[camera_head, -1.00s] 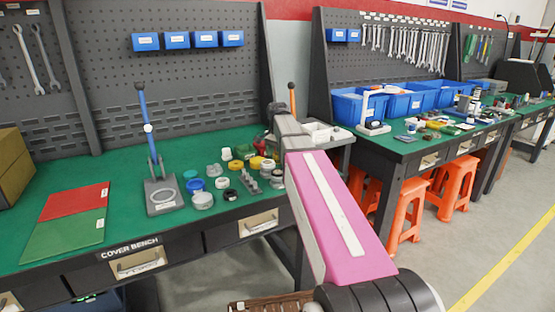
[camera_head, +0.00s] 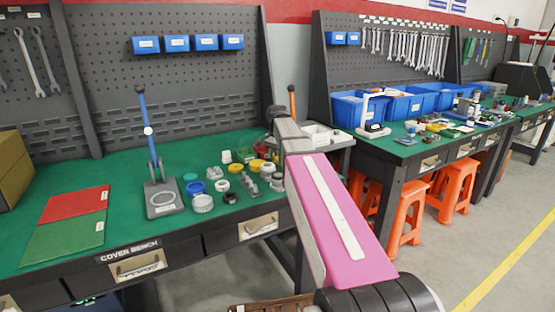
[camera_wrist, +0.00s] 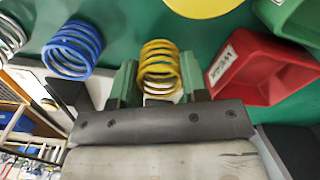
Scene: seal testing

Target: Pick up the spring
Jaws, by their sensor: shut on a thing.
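A yellow coil spring (camera_wrist: 158,52) stands between the two green fingers of my gripper (camera_wrist: 158,70) in the wrist view. The fingers are shut on it, one on each side. A blue spring (camera_wrist: 72,48) is to the left, apart from the gripper, and a silver spring (camera_wrist: 10,38) is cut off by the far left edge. In the head view my pink arm reaches to the right end of the bench and hides the gripper and the held spring.
A labelled red bin (camera_wrist: 262,70) is close to the right finger. A green bin (camera_wrist: 295,18) and a yellow round part (camera_wrist: 203,4) lie beyond. On the bench (camera_head: 125,175) are a lever press (camera_head: 160,195) and several small parts. The pegboard (camera_head: 180,90) rises behind.

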